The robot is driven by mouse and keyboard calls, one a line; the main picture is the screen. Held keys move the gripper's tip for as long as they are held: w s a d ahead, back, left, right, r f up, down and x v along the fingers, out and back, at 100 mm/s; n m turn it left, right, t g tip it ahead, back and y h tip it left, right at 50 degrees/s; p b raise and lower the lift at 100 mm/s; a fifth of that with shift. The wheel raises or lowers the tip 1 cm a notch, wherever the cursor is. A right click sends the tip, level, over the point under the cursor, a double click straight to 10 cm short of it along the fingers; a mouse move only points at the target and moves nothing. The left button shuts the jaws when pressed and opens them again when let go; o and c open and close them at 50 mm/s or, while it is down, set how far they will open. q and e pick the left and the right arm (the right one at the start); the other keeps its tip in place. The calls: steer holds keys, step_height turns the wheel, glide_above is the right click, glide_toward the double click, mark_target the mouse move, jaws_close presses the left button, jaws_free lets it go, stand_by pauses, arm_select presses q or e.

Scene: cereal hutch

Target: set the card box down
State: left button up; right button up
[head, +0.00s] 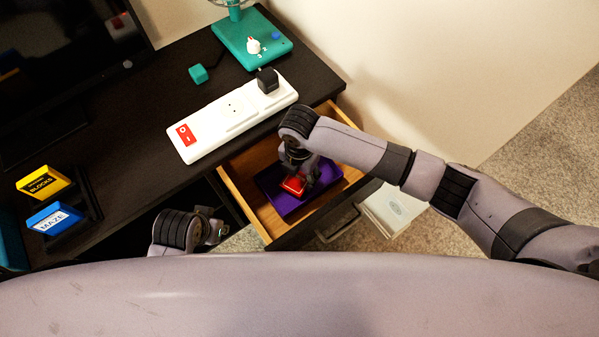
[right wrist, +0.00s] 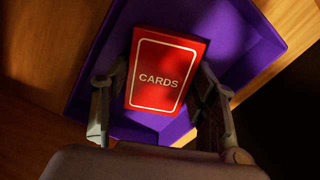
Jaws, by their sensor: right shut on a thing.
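The red card box (head: 293,184), marked CARDS, is between the fingers of my right gripper (head: 300,178), which is shut on it. In the right wrist view the card box (right wrist: 165,72) lies label up, with a finger of the right gripper (right wrist: 160,110) along each side. It is over a purple tray (head: 277,203) inside the open wooden drawer (head: 240,197); the tray (right wrist: 250,50) also shows around it in the wrist view. I cannot tell whether the box touches the tray floor. My left gripper (head: 216,232) is low beside the desk, apart from everything; its fingers show poorly.
On the dark desk (head: 130,160) lie a white power strip (head: 215,133) with a black plug, a teal-based device (head: 270,50), a small teal block (head: 198,74), and yellow BLOCKS and blue MAZE cases (head: 57,220). A white box (head: 395,208) is beyond the drawer front.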

mark_target(299, 176)
steer(key=shift+f, duration=0.1)
steer(key=o, duration=1.2)
arm_select(q)
steer(key=shift+r, duration=0.1)
arm_select(e)
steer(key=shift+r, duration=0.45)
arm_select(q)
step_height(299, 176, down, 11)
steer(key=s+p, duration=0.2)
steer(key=p, duration=0.1)
steer(key=shift+g, duration=0.4)
arm_select(e)
step_height(299, 176, up, 11)
steer(key=shift+r, duration=0.2)
